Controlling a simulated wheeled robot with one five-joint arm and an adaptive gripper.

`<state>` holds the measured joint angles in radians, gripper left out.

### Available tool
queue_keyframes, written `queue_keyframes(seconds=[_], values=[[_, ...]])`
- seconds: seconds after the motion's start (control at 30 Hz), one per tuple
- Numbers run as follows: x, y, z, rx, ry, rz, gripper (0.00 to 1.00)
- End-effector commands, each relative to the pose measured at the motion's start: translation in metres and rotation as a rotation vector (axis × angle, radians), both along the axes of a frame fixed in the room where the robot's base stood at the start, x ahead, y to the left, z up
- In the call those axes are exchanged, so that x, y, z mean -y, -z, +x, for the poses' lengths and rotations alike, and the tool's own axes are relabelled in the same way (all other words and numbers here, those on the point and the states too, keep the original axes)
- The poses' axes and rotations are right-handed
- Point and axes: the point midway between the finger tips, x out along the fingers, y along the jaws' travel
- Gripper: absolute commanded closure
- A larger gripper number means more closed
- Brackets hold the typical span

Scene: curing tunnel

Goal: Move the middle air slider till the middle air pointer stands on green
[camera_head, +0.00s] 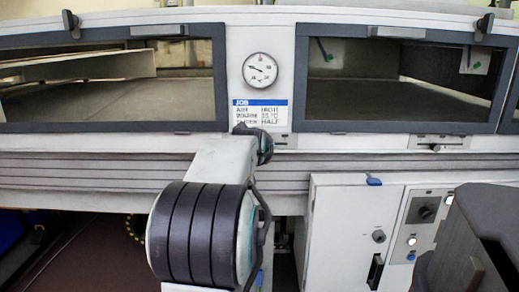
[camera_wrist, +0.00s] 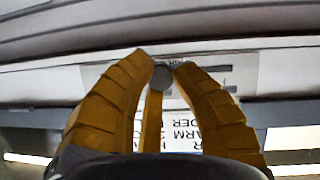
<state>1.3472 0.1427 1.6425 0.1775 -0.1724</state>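In the wrist view, which shows the label text upside down, my gripper (camera_wrist: 163,63) has its yellow fingers closed in on both sides of a small grey slider knob (camera_wrist: 160,77). The knob stands in front of a pale slider plate (camera_wrist: 246,72) with dark slot marks. In the head view, part of the middle air slider plate (camera_head: 287,141) shows below the job card, and my arm hides my gripper there. A round white dial (camera_head: 260,69) above the card has a dark needle pointing left and slightly up. I cannot make out a middle air pointer on a green mark.
Another slider plate (camera_head: 440,142) sits to the right. Dark-framed windows flank the dial; green-blue strips (camera_head: 322,50) hang inside the right one. A white cabinet (camera_head: 345,235) stands below.

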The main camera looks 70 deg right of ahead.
Motion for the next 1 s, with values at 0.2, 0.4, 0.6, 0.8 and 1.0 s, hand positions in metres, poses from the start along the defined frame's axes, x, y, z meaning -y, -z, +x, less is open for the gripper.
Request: queue_keyframes(seconds=[0.2, 0.4, 0.6, 0.8, 1.0], values=[[0.001, -0.005, 0.001, 0.002, -0.001, -0.012, 0.61], [0.000, -0.003, 0.001, 0.002, 0.000, -0.008, 0.52], [-0.001, -0.003, 0.000, 0.001, 0.000, -0.006, 0.52], [-0.017, -0.010, -0.004, 0.002, 0.000, -0.008, 0.52], [-0.047, -0.023, -0.010, 0.002, -0.001, -0.010, 0.52]])
